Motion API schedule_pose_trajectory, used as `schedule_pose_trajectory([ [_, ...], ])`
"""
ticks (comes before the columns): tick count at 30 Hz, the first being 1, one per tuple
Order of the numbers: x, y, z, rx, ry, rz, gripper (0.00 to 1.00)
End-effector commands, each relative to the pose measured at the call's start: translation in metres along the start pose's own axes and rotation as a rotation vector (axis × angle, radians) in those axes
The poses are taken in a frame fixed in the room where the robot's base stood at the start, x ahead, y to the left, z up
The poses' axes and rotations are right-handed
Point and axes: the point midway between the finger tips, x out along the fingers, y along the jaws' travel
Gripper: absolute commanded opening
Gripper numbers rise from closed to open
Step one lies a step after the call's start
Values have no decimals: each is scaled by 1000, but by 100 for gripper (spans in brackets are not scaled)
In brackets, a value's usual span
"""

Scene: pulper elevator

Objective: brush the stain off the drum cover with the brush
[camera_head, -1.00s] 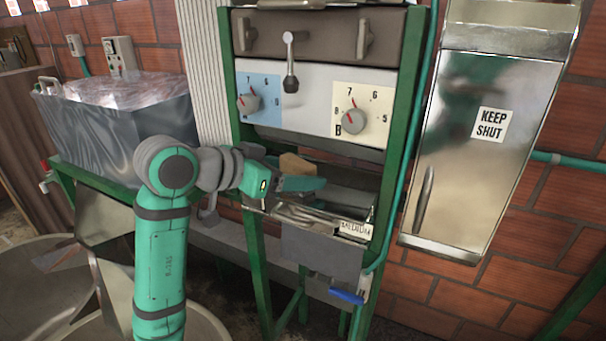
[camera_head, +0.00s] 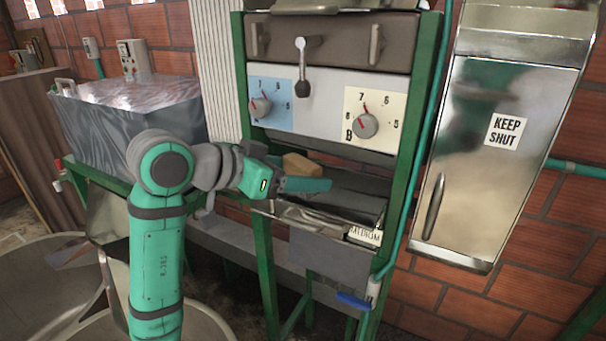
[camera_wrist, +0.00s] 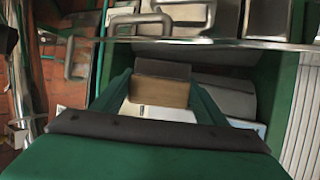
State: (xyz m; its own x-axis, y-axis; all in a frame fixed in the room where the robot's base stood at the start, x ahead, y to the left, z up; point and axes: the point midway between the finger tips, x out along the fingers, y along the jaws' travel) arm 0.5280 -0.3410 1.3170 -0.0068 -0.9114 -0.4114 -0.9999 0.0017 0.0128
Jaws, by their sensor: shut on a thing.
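My gripper (camera_head: 312,182) is at the opening below the machine's two dials, with its fingers pointing right in the head view. It is shut on a tan block that looks like the brush (camera_head: 302,165). In the wrist view the brush (camera_wrist: 158,92) sits between the green fingers, brown with a dark grey part along its far side. The brown-grey panel with two handles (camera_head: 345,45), above the dials, may be the drum cover; a dark curved surface (camera_head: 350,205) lies in the opening beside the gripper. I cannot make out a stain on either.
Green frame posts (camera_head: 405,150) flank the opening. A tray labelled MEDIUM (camera_head: 362,237) and a blue-handled lever (camera_head: 353,301) are below. A lever (camera_head: 302,75) hangs between the dials. A metal cabinet marked KEEP SHUT (camera_head: 480,160) is right; a covered tank (camera_head: 135,120) is left.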

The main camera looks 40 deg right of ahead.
Motion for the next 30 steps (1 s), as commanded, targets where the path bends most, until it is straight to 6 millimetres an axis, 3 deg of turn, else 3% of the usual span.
schedule_pose_trajectory([
  [30, -75, 33, 31, 0, 1, -2, 45],
])
